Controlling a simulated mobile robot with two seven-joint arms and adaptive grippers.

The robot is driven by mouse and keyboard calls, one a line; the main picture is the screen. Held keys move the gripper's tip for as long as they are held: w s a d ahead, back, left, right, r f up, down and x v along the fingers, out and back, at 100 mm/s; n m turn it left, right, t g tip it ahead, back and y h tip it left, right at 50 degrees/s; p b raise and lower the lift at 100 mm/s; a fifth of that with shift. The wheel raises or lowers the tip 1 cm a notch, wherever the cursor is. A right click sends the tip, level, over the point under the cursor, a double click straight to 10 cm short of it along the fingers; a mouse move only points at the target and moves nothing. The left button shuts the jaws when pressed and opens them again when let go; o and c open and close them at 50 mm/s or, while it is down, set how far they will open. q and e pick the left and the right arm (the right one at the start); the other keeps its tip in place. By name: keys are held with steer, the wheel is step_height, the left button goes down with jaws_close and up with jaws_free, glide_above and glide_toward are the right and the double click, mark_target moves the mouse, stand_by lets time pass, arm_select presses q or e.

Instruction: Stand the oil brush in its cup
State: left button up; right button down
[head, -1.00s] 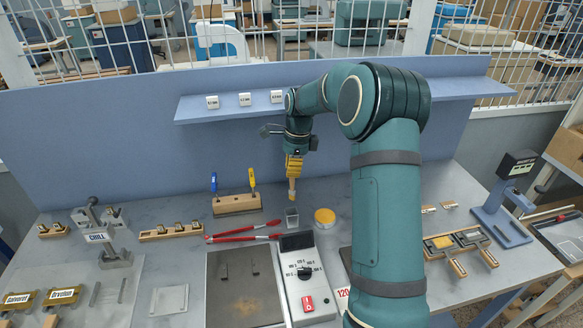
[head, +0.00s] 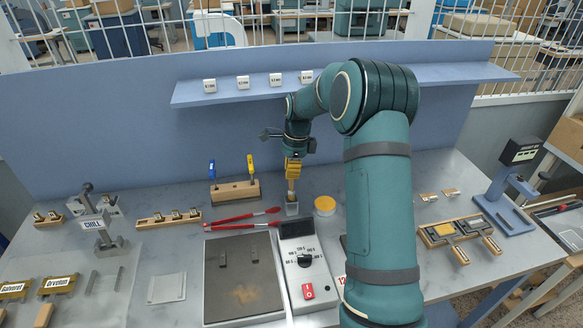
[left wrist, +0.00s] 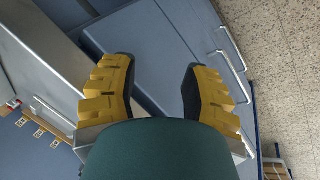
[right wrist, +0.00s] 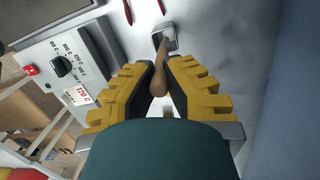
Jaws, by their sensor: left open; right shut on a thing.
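My right gripper (head: 293,177) is shut on the oil brush (head: 291,188), holding it upright by its wooden handle. The brush's lower end is at the mouth of the small grey square cup (head: 292,209); how far inside it reaches is hard to tell. In the right wrist view the handle (right wrist: 158,82) sits between the yellow-backed fingers (right wrist: 160,68), and its far end meets the cup (right wrist: 172,42). My left gripper (left wrist: 158,70) is open and empty, away from the worktop items, above a blue cabinet front; it is out of the head view.
A yellow-lidded round tin (head: 325,206) stands just right of the cup. The grey control box (head: 300,262) and red-handled tool (head: 240,218) are in front. A wooden rack (head: 235,192) with blue and yellow handles is left. The blue back panel (head: 130,140) rises behind.

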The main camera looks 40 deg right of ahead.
steer(key=shift+f+b, duration=0.7)
steer(key=shift+f, duration=0.85)
steer(key=c, duration=1.1)
jaws_free()
steer(key=shift+o, duration=0.2)
steer(key=shift+r, duration=0.1)
step_height(320, 180, up, 12)
steer(key=d, duration=0.1)
steer(key=shift+s+d, duration=0.2)
steer(key=shift+d, duration=0.05)
steer(key=shift+f, duration=0.2)
